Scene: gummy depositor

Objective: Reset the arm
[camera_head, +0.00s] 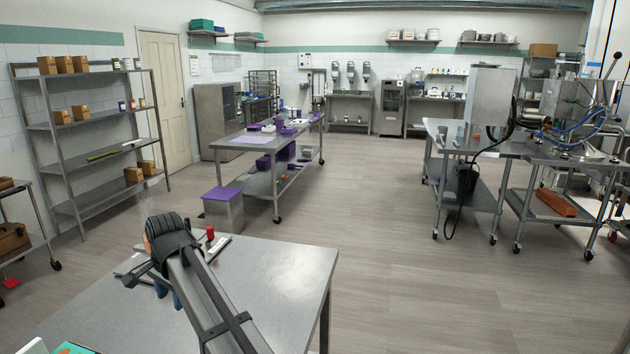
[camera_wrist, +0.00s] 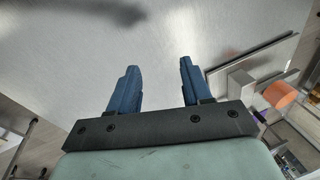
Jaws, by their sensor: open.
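My gripper (camera_head: 167,294) hangs over the near steel table (camera_head: 285,275) in the head view, partly hidden by my own arm. In the wrist view, the two blue fingers of my gripper (camera_wrist: 158,72) are spread apart with nothing between them. The bare grey tabletop (camera_wrist: 190,30) lies beyond the fingertips. I cannot tell the exact height of the fingers above it.
A small red object (camera_head: 210,233) stands by a flat pale piece at the table's far edge. A teal-and-white item (camera_head: 66,348) lies at the near left corner. The tabletop right of my arm is clear. A purple-lidded bin (camera_head: 222,208) stands beyond.

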